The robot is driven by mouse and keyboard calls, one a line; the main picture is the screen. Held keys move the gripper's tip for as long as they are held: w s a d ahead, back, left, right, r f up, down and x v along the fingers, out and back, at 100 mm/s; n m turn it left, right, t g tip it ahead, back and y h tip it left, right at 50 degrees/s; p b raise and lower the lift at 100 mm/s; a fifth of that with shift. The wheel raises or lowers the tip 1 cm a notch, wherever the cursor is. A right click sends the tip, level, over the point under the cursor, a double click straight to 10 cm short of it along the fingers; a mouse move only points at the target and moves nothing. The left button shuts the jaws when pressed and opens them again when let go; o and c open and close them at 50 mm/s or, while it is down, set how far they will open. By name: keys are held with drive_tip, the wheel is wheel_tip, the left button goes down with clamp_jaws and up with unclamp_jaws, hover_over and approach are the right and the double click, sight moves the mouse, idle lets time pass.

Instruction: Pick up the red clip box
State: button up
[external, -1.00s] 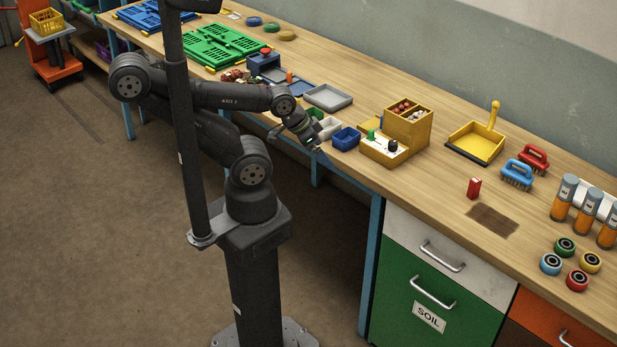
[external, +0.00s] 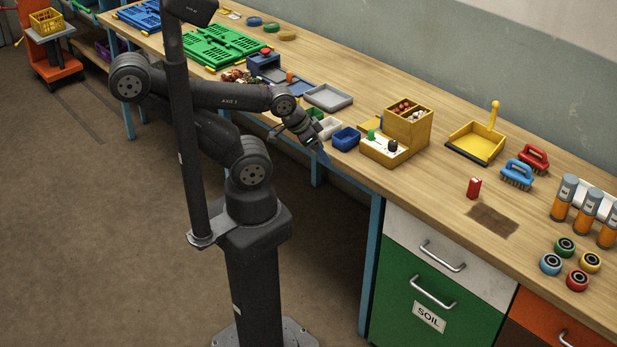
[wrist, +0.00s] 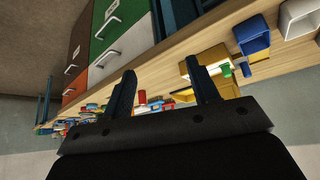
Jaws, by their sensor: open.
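The red clip box (external: 474,188) looks like a small upright red block on the wooden bench, just behind a dark brown patch. In the wrist view a small red shape (wrist: 142,97) between the fingers looks like it, though it is too small to be sure. My gripper (external: 319,152) is at the bench's front edge, beside the blue bin and far to the left of the red box. In the wrist view my gripper (wrist: 162,73) has its two fingers wide apart with nothing held between them.
A blue bin (external: 346,139) and a yellow organiser (external: 408,127) stand between my gripper and the red box.

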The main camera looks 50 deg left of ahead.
drive_tip(key=w+d+r+m+g, duration=0.3)
drive_tip(key=w+d+r+m, duration=0.5)
drive_tip(key=w+d, duration=0.55)
drive_tip(key=m+g+h, duration=0.1)
drive_tip(key=m+g, duration=0.3)
drive_tip(key=m, duration=0.3)
hover_over(475, 187)
drive_tip(key=w+a, duration=0.2)
drive_tip(key=a, duration=0.6)
wheel_tip(475, 187, down, 3)
drive_tip(key=x, duration=1.1)
drive_tip(key=shift+w+d+f, duration=0.3)
drive_tip(key=shift+w+d, duration=0.05)
drive_tip(key=shift+w+d+x, duration=0.1)
drive_tip(key=shift+w+x, duration=0.05)
drive_tip(key=shift+x, duration=0.7)
drive_tip(key=shift+w+d+x, duration=0.1)
drive_tip(key=shift+w+x, duration=0.05)
drive_tip(key=shift+x, duration=0.7)
drive_tip(key=shift+w+d+x, duration=0.1)
drive_tip(key=shift+w+x, duration=0.05)
drive_tip(key=shift+x, duration=0.75)
drive_tip(key=shift+r, duration=0.1)
drive_tip(key=c, duration=1)
drive_tip(key=shift+c, duration=0.2)
